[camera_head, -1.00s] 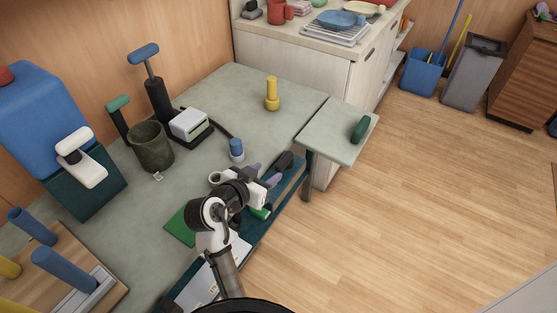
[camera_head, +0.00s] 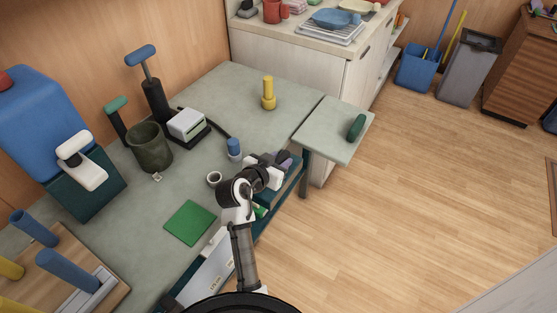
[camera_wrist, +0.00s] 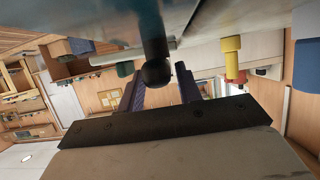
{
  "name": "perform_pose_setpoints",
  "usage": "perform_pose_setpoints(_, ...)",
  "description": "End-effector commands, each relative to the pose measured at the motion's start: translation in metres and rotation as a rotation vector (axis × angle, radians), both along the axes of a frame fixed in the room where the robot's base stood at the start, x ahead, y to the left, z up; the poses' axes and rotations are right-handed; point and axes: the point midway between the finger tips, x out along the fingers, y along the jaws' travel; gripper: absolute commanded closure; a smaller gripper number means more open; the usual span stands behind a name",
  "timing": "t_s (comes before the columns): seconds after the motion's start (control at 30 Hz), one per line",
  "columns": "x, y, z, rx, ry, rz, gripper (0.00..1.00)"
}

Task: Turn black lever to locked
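A black lever with a ball end (camera_wrist: 157,72) shows in the wrist view, pointing down in the picture from a pale surface at the top. My gripper (camera_wrist: 160,90) has its two purple fingers apart, with the ball appearing in line with the gap between them. I cannot tell whether they touch. In the head view my gripper (camera_head: 280,160) is at the table's front edge, near the side leaf. The lever cannot be made out there, and my arm hides part of that edge. No locked or unlocked mark is readable.
The floor to the right is clear.

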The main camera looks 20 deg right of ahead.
Motion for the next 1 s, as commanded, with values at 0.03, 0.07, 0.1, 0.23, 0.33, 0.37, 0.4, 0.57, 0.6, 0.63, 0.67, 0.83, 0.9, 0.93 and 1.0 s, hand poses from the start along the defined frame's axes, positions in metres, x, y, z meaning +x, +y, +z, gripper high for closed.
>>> perform_pose_setpoints(0.03, 0.0, 0.0, 0.0, 0.0, 0.0, 0.0, 0.72)
perform_pose_setpoints(0.07, 0.0, 0.0, 0.0, 0.0, 0.0, 0.0, 0.76)
perform_pose_setpoints(0.1, 0.0, 0.0, 0.0, 0.0, 0.0, 0.0, 0.82)
perform_pose_setpoints(0.23, 0.0, 0.0, 0.0, 0.0, 0.0, 0.0, 0.97)
perform_pose_setpoints(0.33, 0.0, 0.0, 0.0, 0.0, 0.0, 0.002, 0.97)
perform_pose_setpoints(0.37, 0.0, 0.0, 0.0, 0.0, 0.0, 0.004, 0.97)
perform_pose_setpoints(0.4, -0.001, 0.0, 0.001, 0.0, 0.0, 0.009, 0.97)
perform_pose_setpoints(0.57, -0.003, -0.002, 0.001, 0.0, 0.002, 0.048, 0.97)
perform_pose_setpoints(0.6, -0.003, -0.002, 0.001, 0.001, 0.002, 0.065, 0.97)
perform_pose_setpoints(0.63, -0.004, -0.003, 0.002, -0.001, 0.002, 0.081, 0.97)
perform_pose_setpoints(0.67, -0.004, -0.003, 0.002, 0.001, 0.002, 0.098, 0.98)
perform_pose_setpoints(0.83, -0.008, -0.008, 0.004, 0.001, 0.002, 0.218, 0.97)
perform_pose_setpoints(0.9, -0.009, -0.009, 0.005, 0.0, 0.003, 0.272, 0.97)
perform_pose_setpoints(0.93, -0.01, -0.01, 0.005, 0.001, 0.002, 0.296, 0.97)
perform_pose_setpoints(1.0, -0.011, -0.011, 0.005, 0.001, 0.002, 0.349, 0.97)
